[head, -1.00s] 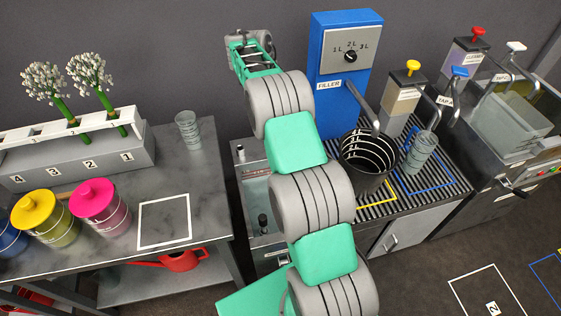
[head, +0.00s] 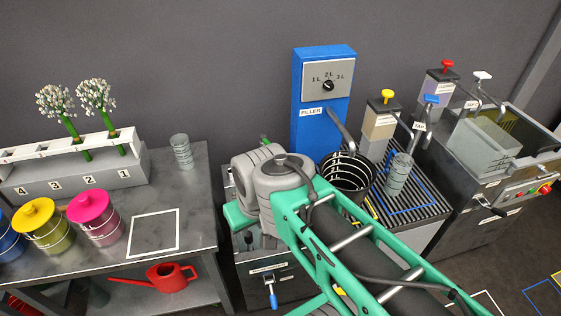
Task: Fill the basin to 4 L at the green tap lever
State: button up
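I cannot tell for sure which vessel is the basin. A clear rectangular tank (head: 483,148) stands in the steel unit at the right; no water level can be read in it. A small green piece (head: 264,139), possibly the green tap lever, shows just above my arm's grey joints, left of the blue filler. Its lower part is hidden. My arm reaches in from the lower right, and its grey joints cover much of the cabinet left of the filler. My gripper cannot be made out; the arm hides that area.
The blue filler (head: 322,124) stands behind a dark marked bucket (head: 346,173) on the grating. A blue-tipped lever (head: 272,300) is on the cabinet front. The left table (head: 190,222) holds colored canisters, a glass (head: 181,151) and white flowers. Its white-outlined square is empty.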

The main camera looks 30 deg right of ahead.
aim_at(263, 139)
jog(key=z, duration=0.05)
jog(key=k, duration=0.75)
jog(key=u, duration=0.75)
jog(key=i, duration=1.55)
jog(key=z, duration=0.6)
